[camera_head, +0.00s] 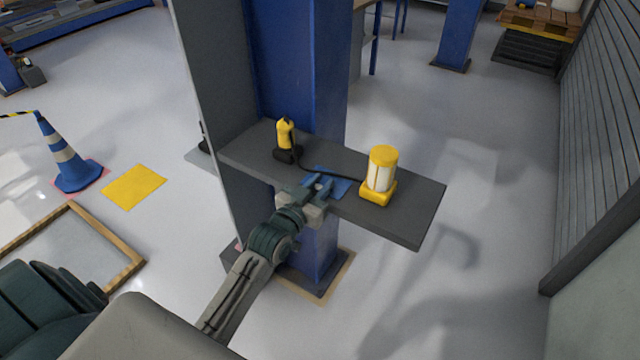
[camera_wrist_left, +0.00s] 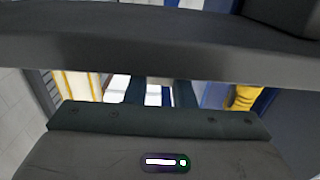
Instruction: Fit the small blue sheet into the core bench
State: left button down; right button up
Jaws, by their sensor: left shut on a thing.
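The small blue sheet (camera_head: 341,187) shows in the head view at the middle of a dark grey shelf-like bench (camera_head: 415,207), which I take for the core bench. My left gripper (camera_head: 321,184) reaches over the bench's near edge and is shut on the sheet. The fingers cover part of the sheet, and I cannot tell whether it touches the bench top. In the left wrist view, the fingers (camera_wrist_left: 158,92) show below a broad dark grey band, and the sheet's blue (camera_wrist_left: 213,95) shows beside them. My right gripper is not in view.
On the bench, a yellow and white cylinder (camera_head: 382,170) stands right of the sheet, and a yellow and black device (camera_head: 285,134) stands left, with a black cable between them. A blue column (camera_head: 318,70) rises behind. The floor right of the bench is clear.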

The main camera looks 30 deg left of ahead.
pick_arm(q)
jog(key=shift+f, duration=0.1)
jog(key=c, duration=1.2)
grip_release()
jog(key=shift+c, duration=0.2)
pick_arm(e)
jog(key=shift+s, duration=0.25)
pick_arm(q)
jog(key=s+b, duration=0.2)
jog(key=s, duration=1)
jog(key=shift+a, duration=0.45)
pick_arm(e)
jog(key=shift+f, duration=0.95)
